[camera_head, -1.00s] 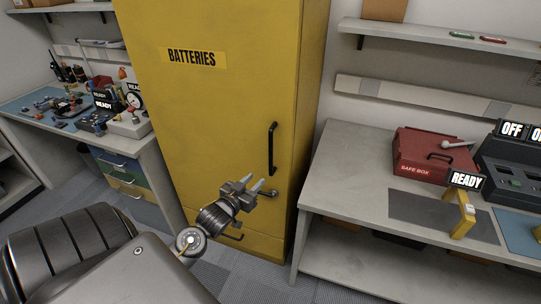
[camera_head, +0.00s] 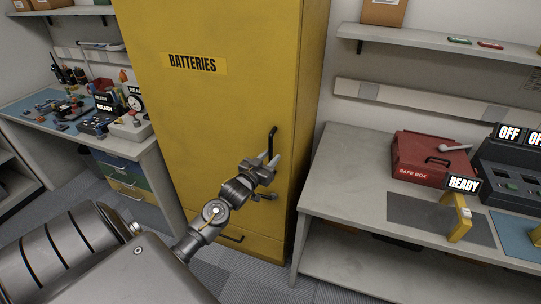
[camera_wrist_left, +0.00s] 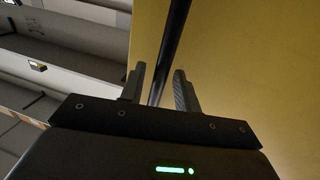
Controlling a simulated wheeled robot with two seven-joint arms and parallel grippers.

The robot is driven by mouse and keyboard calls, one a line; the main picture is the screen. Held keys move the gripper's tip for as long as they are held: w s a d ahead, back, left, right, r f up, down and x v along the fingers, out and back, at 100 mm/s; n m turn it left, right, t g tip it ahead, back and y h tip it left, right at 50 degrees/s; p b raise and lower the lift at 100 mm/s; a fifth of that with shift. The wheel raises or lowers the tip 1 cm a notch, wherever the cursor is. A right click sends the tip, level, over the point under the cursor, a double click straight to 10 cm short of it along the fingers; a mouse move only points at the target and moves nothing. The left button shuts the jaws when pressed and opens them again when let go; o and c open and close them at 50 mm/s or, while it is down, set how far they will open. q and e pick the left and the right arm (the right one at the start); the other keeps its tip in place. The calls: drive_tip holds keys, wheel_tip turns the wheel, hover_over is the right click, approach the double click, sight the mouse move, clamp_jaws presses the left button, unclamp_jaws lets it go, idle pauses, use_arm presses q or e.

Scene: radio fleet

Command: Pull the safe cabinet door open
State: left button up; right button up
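The yellow cabinet (camera_head: 215,105) labelled BATTERIES stands in the middle of the head view with its door shut. Its black vertical bar handle (camera_head: 272,141) is on the right side of the door, and the gripper covers its lower part. My left gripper (camera_head: 268,160) is open at the lower part of this handle. In the left wrist view the black bar (camera_wrist_left: 170,45) runs down between the two open fingers (camera_wrist_left: 160,85), and I see gaps beside it. My right gripper is not in view.
A grey workbench (camera_head: 335,185) stands to the right of the cabinet with a red safe box (camera_head: 432,157) and a yellow stand (camera_head: 460,220) on it. A cluttered bench with drawers (camera_head: 128,182) is at the left. Grey floor shows in front.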

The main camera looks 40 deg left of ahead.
use_arm(q)
drive_tip(key=shift+w+a, duration=0.1)
drive_tip(key=shift+w, duration=0.4)
clamp_jaws()
drive_tip(key=shift+s, duration=0.15)
